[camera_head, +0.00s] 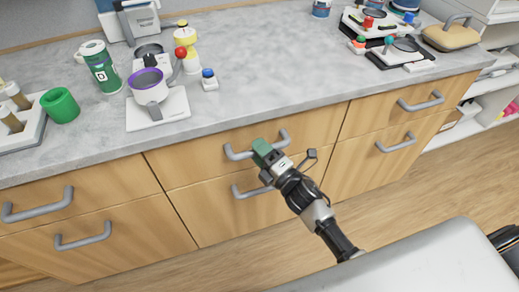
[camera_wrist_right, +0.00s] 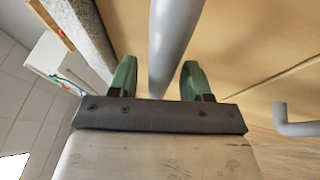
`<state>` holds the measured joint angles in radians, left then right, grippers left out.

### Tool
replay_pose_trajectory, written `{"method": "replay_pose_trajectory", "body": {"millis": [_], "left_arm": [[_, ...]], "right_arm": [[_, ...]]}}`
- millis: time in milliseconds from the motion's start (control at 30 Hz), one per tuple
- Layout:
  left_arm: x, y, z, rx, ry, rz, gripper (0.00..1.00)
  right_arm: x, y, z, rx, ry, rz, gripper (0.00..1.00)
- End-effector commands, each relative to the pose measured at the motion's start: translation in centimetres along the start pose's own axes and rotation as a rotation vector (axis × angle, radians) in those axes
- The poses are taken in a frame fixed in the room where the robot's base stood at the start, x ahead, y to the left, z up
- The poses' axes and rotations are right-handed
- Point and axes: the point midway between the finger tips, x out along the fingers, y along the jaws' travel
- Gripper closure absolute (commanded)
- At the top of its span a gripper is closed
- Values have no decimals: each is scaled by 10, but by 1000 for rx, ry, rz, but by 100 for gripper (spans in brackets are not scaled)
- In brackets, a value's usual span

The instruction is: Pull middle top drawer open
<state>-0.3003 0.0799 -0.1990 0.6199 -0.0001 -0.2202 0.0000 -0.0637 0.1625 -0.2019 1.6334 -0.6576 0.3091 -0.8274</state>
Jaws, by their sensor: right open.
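The middle top drawer (camera_head: 193,165) is wooden and flush with the cabinet front, below the grey counter. Its grey bar handle (camera_head: 238,154) runs across the front. My right gripper (camera_head: 262,147) is at the middle of this handle and covers part of it. In the right wrist view the gripper's two green fingertips (camera_wrist_right: 157,78) are apart, with the grey handle bar (camera_wrist_right: 172,45) between them and gaps on both sides. My left gripper is not in view.
The lower middle drawer's handle (camera_head: 246,191) lies just below my gripper; it also shows in the right wrist view (camera_wrist_right: 290,121). The counter (camera_head: 255,80) overhangs above, carrying a scale with a purple-rimmed cup (camera_head: 150,86), a green bottle (camera_head: 103,70) and other items. Floor (camera_head: 400,210) is free in front.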

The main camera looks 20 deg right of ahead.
Motion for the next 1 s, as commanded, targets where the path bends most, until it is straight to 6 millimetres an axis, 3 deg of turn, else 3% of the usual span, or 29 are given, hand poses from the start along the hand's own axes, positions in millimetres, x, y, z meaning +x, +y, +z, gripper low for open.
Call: {"method": "replay_pose_trajectory", "body": {"millis": [267,600,1000], "left_arm": [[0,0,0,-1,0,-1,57],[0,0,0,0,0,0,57],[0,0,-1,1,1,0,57]], "right_arm": [[2,0,0,1,0,0,52],[2,0,0,1,0,0,100],[1,0,0,2,0,-1,100]]}}
